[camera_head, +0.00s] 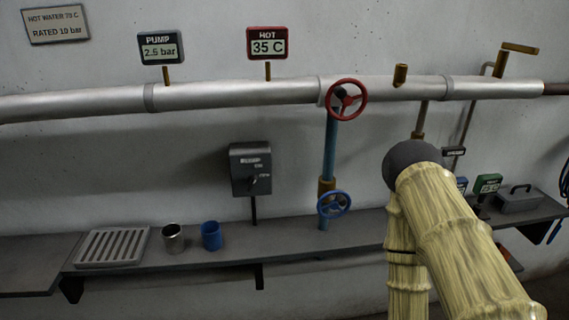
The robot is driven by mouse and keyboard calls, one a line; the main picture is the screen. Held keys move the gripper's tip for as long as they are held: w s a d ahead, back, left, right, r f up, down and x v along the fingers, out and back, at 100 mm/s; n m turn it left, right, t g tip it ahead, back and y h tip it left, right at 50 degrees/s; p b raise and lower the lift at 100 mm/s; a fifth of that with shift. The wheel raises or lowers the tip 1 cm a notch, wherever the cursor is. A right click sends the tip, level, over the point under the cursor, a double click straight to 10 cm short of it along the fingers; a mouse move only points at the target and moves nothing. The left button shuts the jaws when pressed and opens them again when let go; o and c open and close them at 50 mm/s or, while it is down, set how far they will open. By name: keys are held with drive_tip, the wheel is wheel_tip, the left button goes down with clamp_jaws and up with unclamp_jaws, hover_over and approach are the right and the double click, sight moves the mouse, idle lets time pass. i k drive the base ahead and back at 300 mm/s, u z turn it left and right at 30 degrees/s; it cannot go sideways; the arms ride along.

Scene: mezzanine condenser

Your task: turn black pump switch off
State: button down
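The black pump switch (250,170) is a dark grey box on the wall, left of the blue pipe and above the shelf. It has a label at its top, small side markings and a small dark lever (254,184) on its front. The lever seems tilted, but it is too small to tell which marking it points to. My arm, pale yellow with a dark rounded joint, shows at the right, well apart from the switch. My gripper is not in view.
A shelf (290,246) runs below, bearing a grate (113,246), a metal cup (173,238), a blue cup (211,235) and a grey toolbox (519,198). A red valve wheel (346,99) and a blue one (333,204) stick out right of the switch. A pipe (230,94) runs above.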

sight(251, 180)
drive_tip(key=i, duration=0.45)
drive_tip(key=z, duration=1.35)
drive_tip(key=k, duration=1.15)
drive_tip(key=u, duration=1.55)
drive_tip(key=i, duration=0.5)
